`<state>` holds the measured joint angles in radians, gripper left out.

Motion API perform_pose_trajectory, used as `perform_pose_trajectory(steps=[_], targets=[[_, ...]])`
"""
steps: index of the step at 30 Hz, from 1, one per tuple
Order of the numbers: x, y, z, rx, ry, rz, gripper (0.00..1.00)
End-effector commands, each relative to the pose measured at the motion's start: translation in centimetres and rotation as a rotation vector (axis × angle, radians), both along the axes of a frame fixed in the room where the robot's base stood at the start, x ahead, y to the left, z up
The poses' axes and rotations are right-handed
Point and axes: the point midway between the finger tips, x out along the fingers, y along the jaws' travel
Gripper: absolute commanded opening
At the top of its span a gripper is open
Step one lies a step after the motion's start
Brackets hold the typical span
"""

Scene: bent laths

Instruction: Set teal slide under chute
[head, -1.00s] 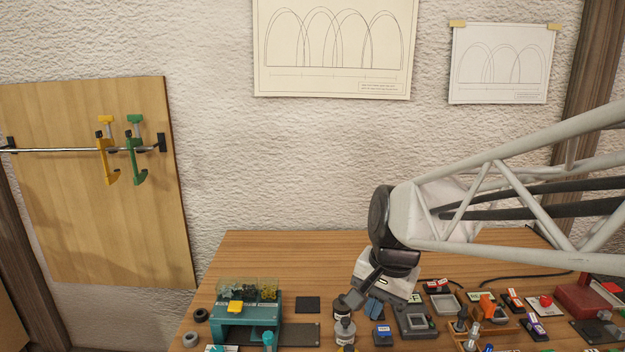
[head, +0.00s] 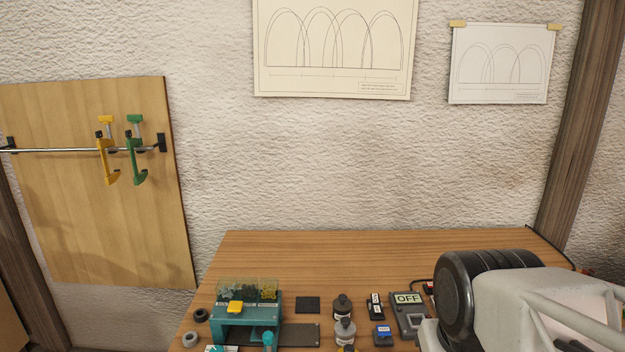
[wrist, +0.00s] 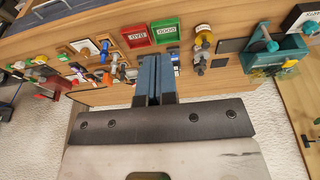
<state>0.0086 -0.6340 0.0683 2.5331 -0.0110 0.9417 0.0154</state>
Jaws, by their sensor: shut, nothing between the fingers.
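The teal dispenser (head: 228,330) stands at the left of the bench, with clear bins of small pieces on top and a yellow part (head: 235,307) at its front. In the wrist view the teal dispenser (wrist: 292,57) is at the upper right. A small teal piece (head: 268,340) stands at its front right; I cannot tell which teal part is the slide, and the chute is not clearly seen. My gripper (wrist: 154,62) is shut and empty, its blue fingers near the red and green trays in the wrist view. In the head view the fingers are out of sight.
Grey bottles (head: 342,308) and a blue-labelled block (head: 383,335) stand right of the dispenser. A grey box reading OFF (head: 408,312) is beside my arm. The wrist view shows a red tray (wrist: 138,41) and a green tray (wrist: 166,33). The bench's back strip is clear.

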Motion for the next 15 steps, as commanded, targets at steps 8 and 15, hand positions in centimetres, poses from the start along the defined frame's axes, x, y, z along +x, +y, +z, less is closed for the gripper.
perform_pose_trajectory(steps=[8,15], targets=[[0.03,0.02,0.02,0.0,0.0,-0.001,0.0],[0.76,0.33,0.15,0.015,0.01,-0.025,0.0]])
